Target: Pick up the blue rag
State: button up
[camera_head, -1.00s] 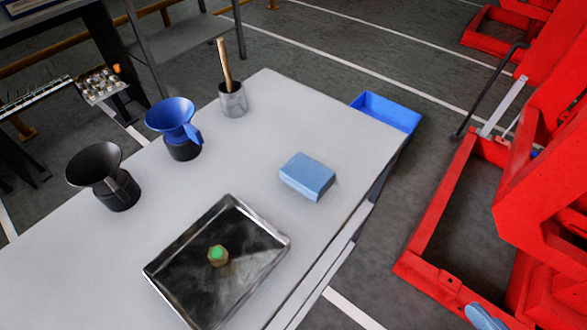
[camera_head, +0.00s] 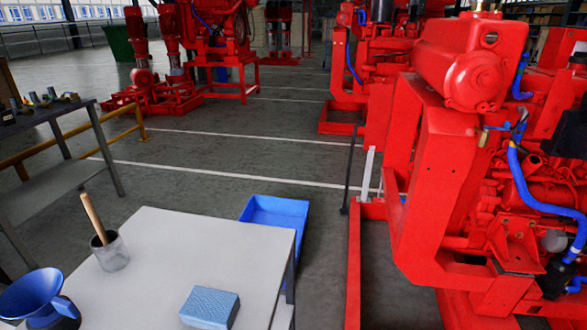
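The blue rag (camera_head: 209,307) is a light blue block-shaped folded cloth. It lies on the white table (camera_head: 185,248) near the table's right side, at the bottom of the head view. Nothing touches it, and its lower edge is close to the picture's bottom. My gripper is not in view.
A grey cup with a wooden-handled tool (camera_head: 110,251) and a blue funnel (camera_head: 36,297) stand on the table left of the rag. A blue bin (camera_head: 275,215) is beyond the table's far right corner. Red pumpset frames (camera_head: 425,190) fill the right. Grey floor lies between.

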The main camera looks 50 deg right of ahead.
aim_at(205, 308)
jog(key=z, duration=1.55)
jog(key=u, duration=1.55)
jog(key=k+l+u, duration=0.2)
jog(key=u, duration=0.15)
jog(key=k+l+u, duration=0.45)
jog(key=u, duration=0.4)
jog(key=i, duration=0.4)
jog(key=j+u, duration=0.05)
